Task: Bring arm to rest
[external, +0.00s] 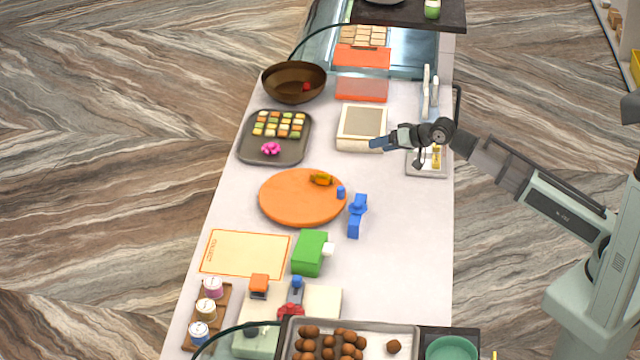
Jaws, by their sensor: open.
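My gripper (377,145) is at the end of my arm, which reaches in from the right side over the counter (405,230). The gripper is open, with nothing seen between its fingers. It hangs over or beside the front right edge of the beige scale-like device (362,122); its height above it I cannot tell. A small metal tray (428,172) with yellow items lies under my wrist and is partly hidden by it.
An orange round board (290,200) holds a small brown-yellow item. A blue tool (357,216) and a green box (310,253) stand near it. A dark bowl (294,82) and a sweets tray (260,150) line the left. A tray of brown balls (375,340) is in front. The counter's right middle is clear.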

